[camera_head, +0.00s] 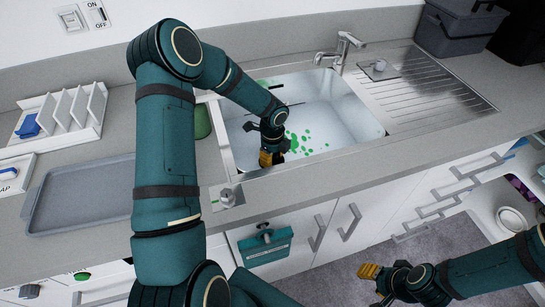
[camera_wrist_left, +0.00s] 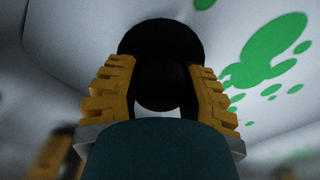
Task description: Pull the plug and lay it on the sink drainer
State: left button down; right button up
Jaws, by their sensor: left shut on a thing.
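The plug (camera_wrist_left: 160,38) is a black round disc with a dark knob, seen in the left wrist view. My left gripper (camera_head: 268,158) reaches down into the steel sink (camera_head: 345,112). In the wrist view its yellow fingers (camera_wrist_left: 160,85) are shut on the plug's knob. I cannot tell whether the plug is seated in the drain or lifted; the gripper hides it in the head view. The ribbed sink drainer (camera_head: 440,100) lies right of the basin. My right gripper (camera_head: 370,271) hangs low in front of the cabinets; its finger gap cannot be made out.
Green spots (camera_head: 298,142) mark the basin floor. The faucet (camera_head: 342,48) stands behind the basin. A small metal knob piece (camera_head: 379,67) is at the drainer's back left; the ribbed area is clear. Dark grey boxes (camera_head: 455,28) stand behind it. A grey tray (camera_head: 85,196) lies left.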

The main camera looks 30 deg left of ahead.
pick_arm(q)
jog(key=shift+r+p, duration=1.6)
jog(key=shift+r, duration=0.45)
